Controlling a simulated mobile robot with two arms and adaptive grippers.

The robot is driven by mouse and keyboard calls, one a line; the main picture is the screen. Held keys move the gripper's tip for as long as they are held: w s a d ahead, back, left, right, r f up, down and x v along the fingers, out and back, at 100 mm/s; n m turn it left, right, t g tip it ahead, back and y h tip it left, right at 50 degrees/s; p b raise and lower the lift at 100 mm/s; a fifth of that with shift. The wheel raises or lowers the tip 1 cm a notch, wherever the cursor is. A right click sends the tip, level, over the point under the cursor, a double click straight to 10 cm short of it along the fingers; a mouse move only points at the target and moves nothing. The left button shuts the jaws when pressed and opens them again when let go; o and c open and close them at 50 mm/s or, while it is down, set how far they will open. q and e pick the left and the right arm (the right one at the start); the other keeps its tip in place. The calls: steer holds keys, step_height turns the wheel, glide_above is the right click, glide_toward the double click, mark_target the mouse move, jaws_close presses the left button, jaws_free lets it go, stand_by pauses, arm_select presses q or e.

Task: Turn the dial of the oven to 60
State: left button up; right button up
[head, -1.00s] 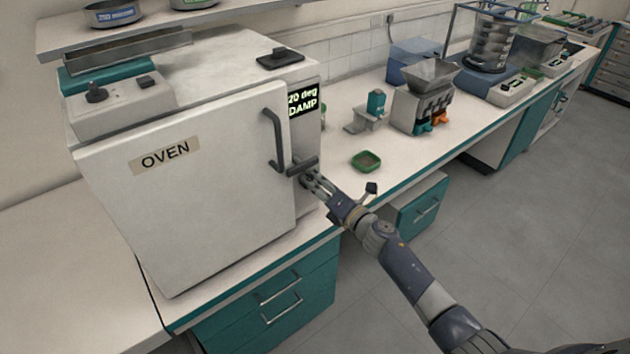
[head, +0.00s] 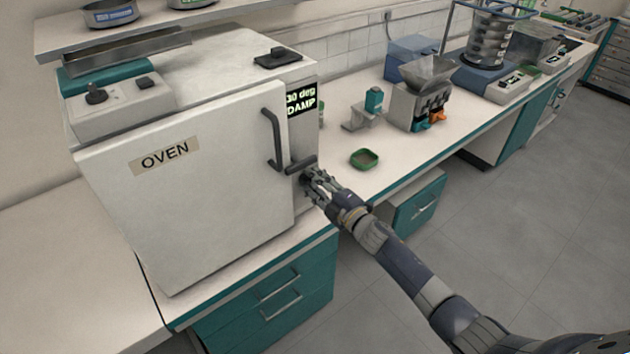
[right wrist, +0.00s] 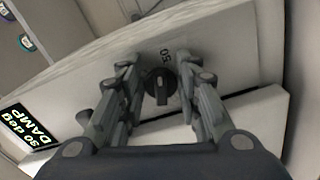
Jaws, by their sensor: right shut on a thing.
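The white oven (head: 215,200) stands on the bench at the left, its door closed. Its display (head: 301,100) reads "30 deg DAMP"; the display also shows in the right wrist view (right wrist: 26,127). The black dial (right wrist: 158,85) is on the oven's side panel, with the number 50 printed beside it. My right gripper (head: 308,181) is at the panel, just below the door handle's lower end. In the right wrist view its fingers (right wrist: 160,82) are on both sides of the dial, shut on it. My left gripper is not in view.
The dark door handle (head: 273,140) sticks out close above my right gripper. A green dish (head: 365,159), a small teal-topped device (head: 374,100) and a hopper machine (head: 425,90) stand on the bench to the right. The bench between them is partly clear.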

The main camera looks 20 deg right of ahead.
steer(key=shift+s+a+f+m+p, duration=0.1)
steer(key=shift+a+f+m+p, duration=0.1)
steer(key=shift+m, duration=2.25)
steer(key=shift+s+a+f+m+p, duration=0.1)
steer(key=shift+a+f+m+p, duration=0.1)
steer(key=shift+m, duration=2.2)
steer(key=shift+s+a+f+m+p, duration=0.1)
steer(key=shift+a+f+m, duration=0.1)
steer(key=shift+m, duration=2.25)
steer(key=o, duration=1)
steer(key=v, duration=1.2)
steer(key=shift+r, duration=0.1)
